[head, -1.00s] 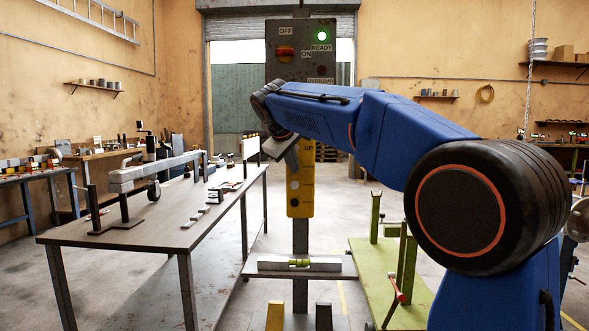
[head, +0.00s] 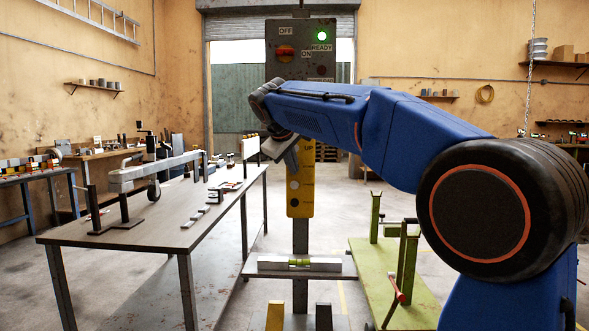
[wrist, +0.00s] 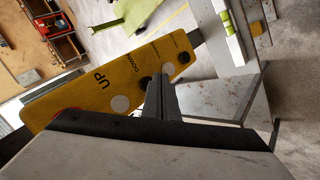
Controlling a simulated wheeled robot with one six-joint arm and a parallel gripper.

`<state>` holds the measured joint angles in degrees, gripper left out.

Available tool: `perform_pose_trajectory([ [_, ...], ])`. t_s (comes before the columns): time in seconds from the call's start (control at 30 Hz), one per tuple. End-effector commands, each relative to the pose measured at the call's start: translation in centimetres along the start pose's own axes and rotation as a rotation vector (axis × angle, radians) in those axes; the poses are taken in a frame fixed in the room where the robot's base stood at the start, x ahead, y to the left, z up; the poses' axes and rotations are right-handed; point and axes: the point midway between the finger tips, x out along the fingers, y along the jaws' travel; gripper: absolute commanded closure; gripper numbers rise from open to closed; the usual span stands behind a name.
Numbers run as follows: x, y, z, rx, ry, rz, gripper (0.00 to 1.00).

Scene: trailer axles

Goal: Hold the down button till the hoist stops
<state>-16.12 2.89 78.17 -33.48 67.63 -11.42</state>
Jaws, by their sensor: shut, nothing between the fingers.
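The yellow hoist pendant (head: 299,196) hangs upright on a grey post in the head view, its upper part covered by my wrist. In the wrist view the pendant (wrist: 105,88) lies slantwise, with UP and DOWN lettering. A pale round button (wrist: 120,103) is beside UP. A dark round button (wrist: 145,83) is near DOWN, partly behind my fingers, and another pale button (wrist: 168,70) is beyond it. My gripper (wrist: 157,79) is shut and empty, its tips over the pendant near the dark button. I cannot tell whether they touch it.
A control box (head: 286,52) with a lit green READY lamp (head: 321,35) is above the pendant. A workbench (head: 165,225) with metal parts stands left. A shelf with a spirit level (head: 299,264) is below. A green stand (head: 395,270) is at right.

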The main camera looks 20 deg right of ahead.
Motion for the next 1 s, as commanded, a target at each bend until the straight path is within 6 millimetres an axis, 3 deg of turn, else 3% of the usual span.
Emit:
perform_pose_trajectory([
  [0.27, -0.3, -0.2, 0.1, 0.000, 0.001, 0.000, 1.00],
  [1.0, -3.5, -2.6, 2.5, 0.001, 0.000, 0.000, 1.00],
])
